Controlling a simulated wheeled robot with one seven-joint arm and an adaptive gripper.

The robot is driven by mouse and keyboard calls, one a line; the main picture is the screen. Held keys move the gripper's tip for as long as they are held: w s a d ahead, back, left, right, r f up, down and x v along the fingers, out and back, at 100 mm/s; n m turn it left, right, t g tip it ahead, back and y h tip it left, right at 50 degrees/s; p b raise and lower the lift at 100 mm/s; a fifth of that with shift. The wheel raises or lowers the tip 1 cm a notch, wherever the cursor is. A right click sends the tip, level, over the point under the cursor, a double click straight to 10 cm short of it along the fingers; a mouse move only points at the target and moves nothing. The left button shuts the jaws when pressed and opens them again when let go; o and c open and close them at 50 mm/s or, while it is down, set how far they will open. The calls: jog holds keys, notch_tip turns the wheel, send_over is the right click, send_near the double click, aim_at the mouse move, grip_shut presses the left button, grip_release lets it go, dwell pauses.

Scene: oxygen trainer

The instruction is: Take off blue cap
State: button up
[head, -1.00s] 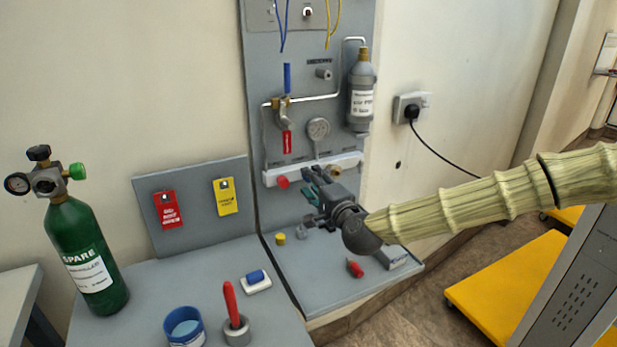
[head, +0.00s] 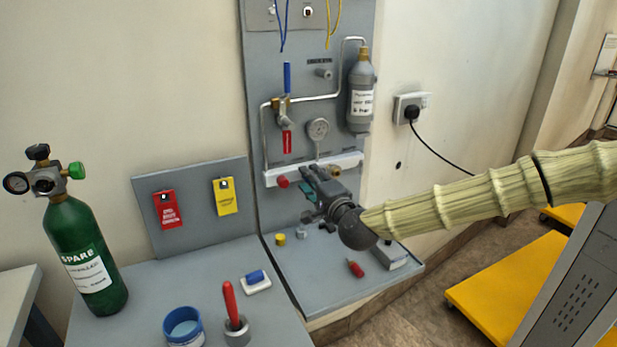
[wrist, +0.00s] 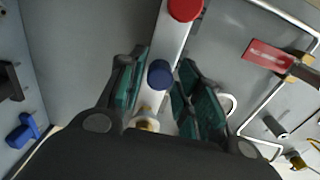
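The blue cap (wrist: 160,73) sits on the white manifold bar (wrist: 178,45), between a red cap (wrist: 185,10) and a brass port (wrist: 146,123). My gripper (wrist: 161,88) is open, with its dark green-padded fingers on either side of the blue cap; a gap shows on both sides, and I cannot tell whether either finger touches it. In the head view my gripper (head: 308,181) is in front of the manifold bar (head: 350,161) and hides the blue cap. The red cap (head: 283,182) and the brass port (head: 335,170) show on either side of it.
Above the bar are a gauge (head: 318,129), a valve with red tag (head: 287,142) and a grey bottle (head: 361,92). Below, the board holds a yellow cap (head: 280,239), a small grey piece (head: 302,233) and a red item (head: 355,268). A green cylinder (head: 85,255) stands left.

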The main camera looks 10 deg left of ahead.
grip_shut()
jog(key=shift+n, duration=1.7)
jog(key=shift+n, duration=1.8)
jog(key=n, duration=0.3)
jog(key=shift+f, duration=0.1)
jog(key=shift+s+n, duration=0.1)
jog(key=shift+n, duration=0.3)
